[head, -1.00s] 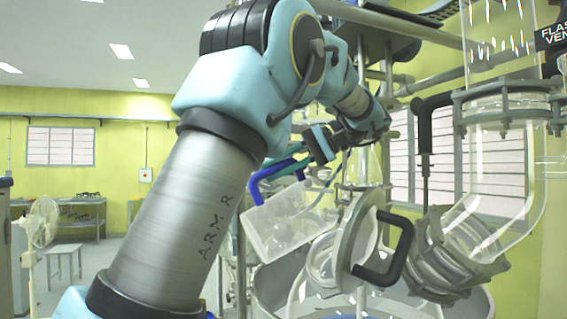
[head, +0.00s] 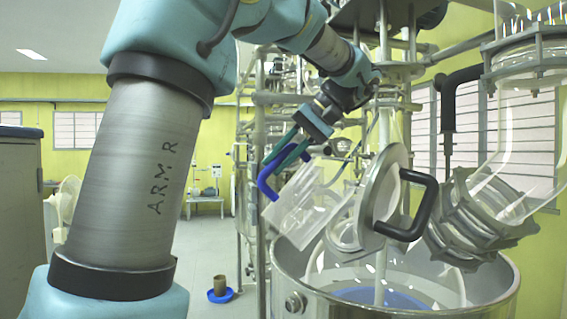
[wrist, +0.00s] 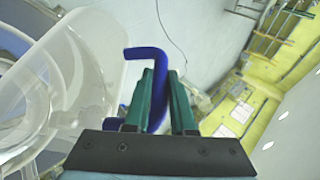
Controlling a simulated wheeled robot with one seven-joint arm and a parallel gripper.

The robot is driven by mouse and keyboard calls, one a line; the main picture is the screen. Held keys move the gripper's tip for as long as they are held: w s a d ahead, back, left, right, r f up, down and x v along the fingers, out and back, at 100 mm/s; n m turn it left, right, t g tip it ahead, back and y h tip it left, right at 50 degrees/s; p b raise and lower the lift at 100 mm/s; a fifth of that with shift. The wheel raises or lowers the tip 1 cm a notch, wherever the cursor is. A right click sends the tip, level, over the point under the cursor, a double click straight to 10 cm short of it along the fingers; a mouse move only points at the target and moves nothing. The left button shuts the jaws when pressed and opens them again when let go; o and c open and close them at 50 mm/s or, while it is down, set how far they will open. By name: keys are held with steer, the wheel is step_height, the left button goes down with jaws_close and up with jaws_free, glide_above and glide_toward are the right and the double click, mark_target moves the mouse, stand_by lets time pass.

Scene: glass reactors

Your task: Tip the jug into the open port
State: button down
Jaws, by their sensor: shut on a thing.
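The clear jug (head: 297,205) has a blue handle (head: 268,172) and hangs tilted in the head view, its lower right side close to the open port (head: 343,232). I cannot tell whether it touches the port's rim. My gripper (head: 293,152) is shut on the blue handle. In the wrist view, my gripper (wrist: 160,82) has its green fingers around the handle (wrist: 148,54), with the jug's clear wall (wrist: 88,75) at the left. The port is a glass neck, and its round lid (head: 384,200) with a black handle stands swung open. No liquid stream is discernible.
A wide steel vessel (head: 295,280) lies below, with blue showing inside. A ribbed clamp joint and bent glass pipe (head: 485,215) are right of the lid. A frame of pipes stands behind. A blue dish with a pot (head: 220,290) sits on the floor.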

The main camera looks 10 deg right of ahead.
mark_target(274, 197)
steer(key=shift+s+a+f+h+b, duration=0.1)
steer(key=shift+a+f+h+b, duration=0.15)
steer(key=shift+f+b, duration=0.45)
steer(key=shift+s+a+f+h+b, duration=0.1)
steer(key=shift+a+f+h+b, duration=0.3)
steer(key=shift+b, duration=0.5)
steer(key=shift+a+f+h+b, duration=0.1)
steer(key=shift+f+h+b, duration=0.05)
steer(key=shift+f+b, duration=0.55)
steer(key=f+h+b, duration=0.1)
steer(key=f+b, duration=0.1)
steer(key=b, duration=0.1)
steer(key=f+n+h+b, duration=0.1)
steer(key=f+h+b, duration=0.1)
steer(key=f+b, duration=0.1)
steer(key=f+h+b, duration=0.1)
steer(key=f+b, duration=0.1)
steer(key=b, duration=0.2)
steer(key=shift+a+f+t, duration=0.3)
steer(key=shift+t, duration=0.1)
steer(key=shift+d+r+n+t+h, duration=0.2)
steer(key=shift+d+r+h, duration=0.1)
steer(key=shift+r+h, duration=0.35)
steer(key=shift+d+r+n+t+h, duration=0.1)
steer(key=shift+d+r+n+h, duration=0.15)
steer(key=shift+r+h, duration=0.35)
steer(key=shift+f, duration=0.1)
